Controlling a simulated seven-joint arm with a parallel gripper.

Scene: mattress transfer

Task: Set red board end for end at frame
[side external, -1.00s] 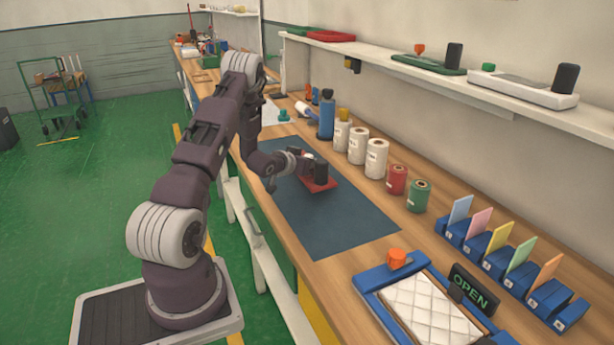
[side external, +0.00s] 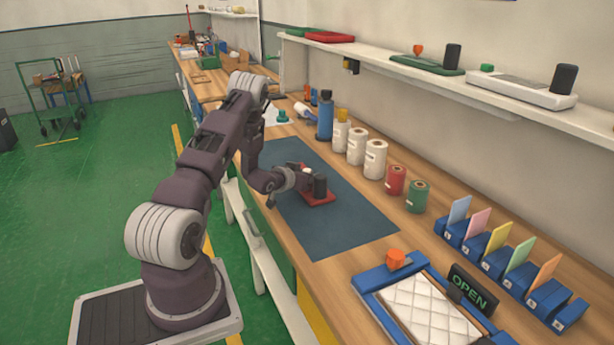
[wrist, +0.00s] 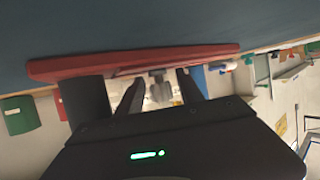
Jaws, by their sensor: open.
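The red board (side external: 318,198) lies on the dark blue mat on the bench. It carries a black upright block (side external: 320,186). My gripper (side external: 301,182) is low over the board, beside that block. In the wrist view the red board (wrist: 140,59) runs along the top, with the black block (wrist: 86,100) at left. My gripper's two fingers (wrist: 158,90) are apart, and a small grey part (wrist: 160,88) shows between them; I cannot tell whether they touch it. The blue frame (side external: 366,283) stands at the front right of the bench, holding a white quilted mattress (side external: 425,308).
Bottles and rolls, including a white roll (side external: 375,160) and a green roll (side external: 417,197), line the mat's far side. Blue card holders (side external: 497,262) and an OPEN sign (side external: 472,287) stand near the frame. The mat (side external: 345,235) is clear toward the frame.

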